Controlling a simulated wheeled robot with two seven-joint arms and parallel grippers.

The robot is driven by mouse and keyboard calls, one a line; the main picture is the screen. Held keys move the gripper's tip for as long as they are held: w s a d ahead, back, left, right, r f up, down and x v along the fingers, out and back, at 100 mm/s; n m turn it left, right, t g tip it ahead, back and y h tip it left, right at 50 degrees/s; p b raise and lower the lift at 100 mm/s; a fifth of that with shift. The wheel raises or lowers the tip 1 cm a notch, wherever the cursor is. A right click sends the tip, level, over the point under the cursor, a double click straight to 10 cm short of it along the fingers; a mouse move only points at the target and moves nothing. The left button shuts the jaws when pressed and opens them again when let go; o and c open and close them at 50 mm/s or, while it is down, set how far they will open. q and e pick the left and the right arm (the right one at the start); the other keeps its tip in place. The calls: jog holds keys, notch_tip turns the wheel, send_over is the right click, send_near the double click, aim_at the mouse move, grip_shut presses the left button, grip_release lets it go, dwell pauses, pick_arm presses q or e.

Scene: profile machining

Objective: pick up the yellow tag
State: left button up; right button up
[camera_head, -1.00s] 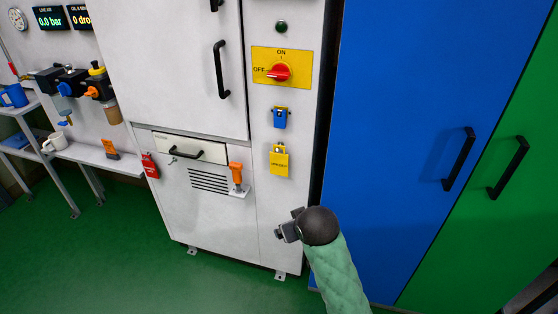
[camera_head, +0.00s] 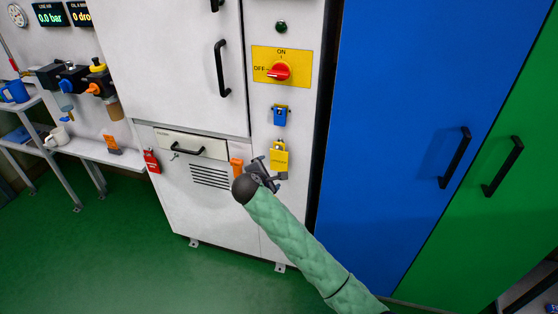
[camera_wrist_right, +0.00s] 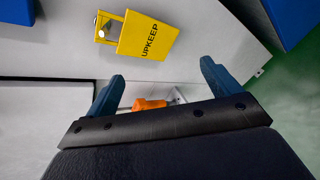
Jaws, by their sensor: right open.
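The yellow tag (camera_head: 280,158) hangs on the narrow right panel of the white cabinet, below a blue padlock-like piece. In the right wrist view the yellow tag (camera_wrist_right: 148,38) shows the word UPKEEP and lies ahead of the fingers, apart from them. My right gripper (camera_head: 268,175) is just below and left of the tag in the head view, partly hidden by my wrist. The right wrist view shows the right gripper (camera_wrist_right: 162,72) open with nothing between its two blue fingers. My left gripper is not in view.
An orange-handled tool (camera_head: 236,166) stands on a small bracket close left of my right gripper. The blue piece (camera_head: 280,115) and a red switch (camera_head: 280,71) are above the tag. A blue locker (camera_head: 390,150) stands to the right. Green floor (camera_head: 150,270) is clear.

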aim_at(279, 161)
jog(key=w+d+n+p, duration=0.1)
jog(key=w+n, duration=0.1)
jog(key=n, duration=0.1)
jog(key=w+d+f+n+p, duration=0.1)
jog(key=w+n, duration=0.2)
jog(key=w+d+f+n+p, duration=0.1)
jog(key=w+n, duration=0.1)
jog(key=n, duration=0.2)
jog(key=shift+w+f+t+h, duration=0.1)
jog(key=shift+w+t+h, duration=0.2)
jog(key=shift+w+t, duration=0.1)
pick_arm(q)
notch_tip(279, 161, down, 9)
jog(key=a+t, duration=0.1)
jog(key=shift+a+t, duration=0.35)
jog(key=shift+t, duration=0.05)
pick_arm(e)
jog(key=shift+w+d+f, duration=0.2)
jog(key=shift+w+f, duration=0.05)
jog(key=shift+w, duration=0.05)
jog(key=c, duration=1.1)
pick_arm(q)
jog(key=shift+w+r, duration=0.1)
pick_arm(e)
jog(key=shift+o, duration=0.2)
jog(key=shift+r, duration=0.1)
